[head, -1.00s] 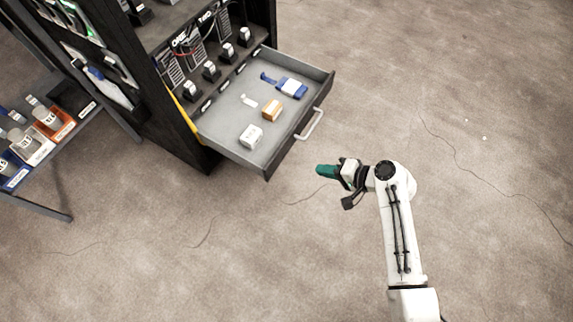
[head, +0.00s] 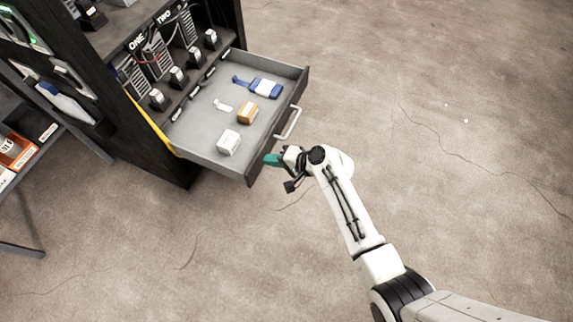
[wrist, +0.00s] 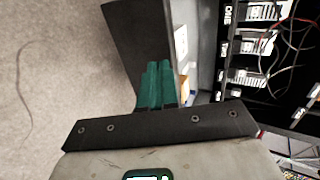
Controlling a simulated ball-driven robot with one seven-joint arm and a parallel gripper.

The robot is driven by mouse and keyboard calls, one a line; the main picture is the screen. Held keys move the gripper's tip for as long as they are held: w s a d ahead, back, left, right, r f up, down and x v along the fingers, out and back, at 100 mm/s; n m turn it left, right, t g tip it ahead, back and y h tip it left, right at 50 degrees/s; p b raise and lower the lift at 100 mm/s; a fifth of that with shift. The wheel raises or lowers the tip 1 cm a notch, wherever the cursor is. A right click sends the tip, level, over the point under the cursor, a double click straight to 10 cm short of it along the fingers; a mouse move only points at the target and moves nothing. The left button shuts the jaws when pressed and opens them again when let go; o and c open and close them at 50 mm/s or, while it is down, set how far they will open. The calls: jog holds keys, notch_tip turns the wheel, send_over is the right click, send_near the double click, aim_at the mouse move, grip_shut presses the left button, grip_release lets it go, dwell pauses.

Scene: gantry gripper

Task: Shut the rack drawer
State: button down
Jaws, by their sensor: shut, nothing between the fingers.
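The rack drawer (head: 196,144) is pulled well out of the dark rack (head: 165,185), with its dark front panel and pale bar handle (head: 289,123) facing right. My gripper (head: 272,159) is shut and empty, its green fingertips at the drawer front, below the handle in the head view. In the wrist view my green fingers (wrist: 157,85) overlap the dark front panel (wrist: 140,40). I cannot tell whether they touch it.
Inside the drawer lie a white box (head: 228,142), an orange box (head: 247,112), a blue and white item (head: 265,87) and a small white tag (head: 222,105). A side shelf (head: 35,170) with labelled bins stands at left. The floor to the right is clear.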

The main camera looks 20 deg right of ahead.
jog(key=shift+w+a, duration=0.55)
jog(key=shift+a, duration=0.05)
